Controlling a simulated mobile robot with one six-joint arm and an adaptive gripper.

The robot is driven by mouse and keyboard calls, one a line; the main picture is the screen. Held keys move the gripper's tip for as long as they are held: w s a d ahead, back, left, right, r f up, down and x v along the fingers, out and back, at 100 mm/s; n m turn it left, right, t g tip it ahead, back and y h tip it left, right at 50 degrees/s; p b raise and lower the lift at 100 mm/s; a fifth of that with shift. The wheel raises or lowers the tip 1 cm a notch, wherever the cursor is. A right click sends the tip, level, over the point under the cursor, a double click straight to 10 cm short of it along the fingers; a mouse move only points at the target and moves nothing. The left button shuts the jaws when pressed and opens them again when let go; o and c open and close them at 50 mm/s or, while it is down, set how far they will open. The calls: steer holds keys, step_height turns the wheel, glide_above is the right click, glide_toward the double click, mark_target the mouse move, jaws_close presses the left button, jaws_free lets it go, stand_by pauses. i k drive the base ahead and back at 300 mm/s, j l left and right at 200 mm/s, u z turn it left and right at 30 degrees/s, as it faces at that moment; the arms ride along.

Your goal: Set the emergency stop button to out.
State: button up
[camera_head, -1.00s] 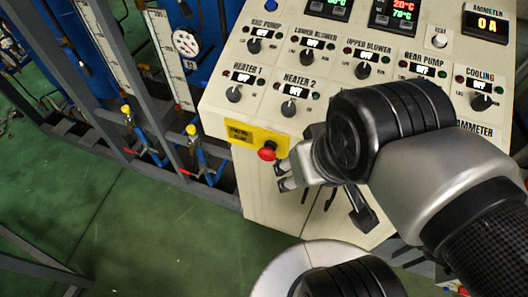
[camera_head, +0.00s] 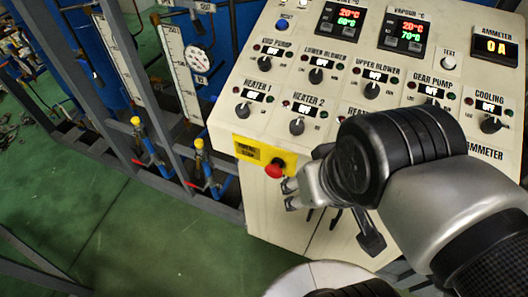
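The emergency stop button (camera_head: 274,169) is a red knob on a yellow plate (camera_head: 252,151) at the front left edge of the control panel. It sticks out from the plate. Whether it is latched in or out I cannot tell. My gripper (camera_head: 288,194) is just right of and below the button, with its fingertips pointing left. The two fingertips show one above the other with a small gap between them, and nothing is held. The gripper appears close to the button but not around it. My wrist hides part of the panel's front edge.
The cream control panel (camera_head: 228,112) carries several black knobs and displays above the button. Left of it stand grey frame posts (camera_head: 188,165) with gauges and yellow-topped valves (camera_head: 199,145). Green floor (camera_head: 120,225) is open at the lower left.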

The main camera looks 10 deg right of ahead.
mark_target(274, 170)
steer(key=k+l+u, duration=0.1)
steer(key=u, duration=0.3)
steer(key=k+l+u, duration=0.1)
steer(key=l+u, duration=0.25)
steer(key=k+u, duration=0.1)
steer(key=u, duration=0.3)
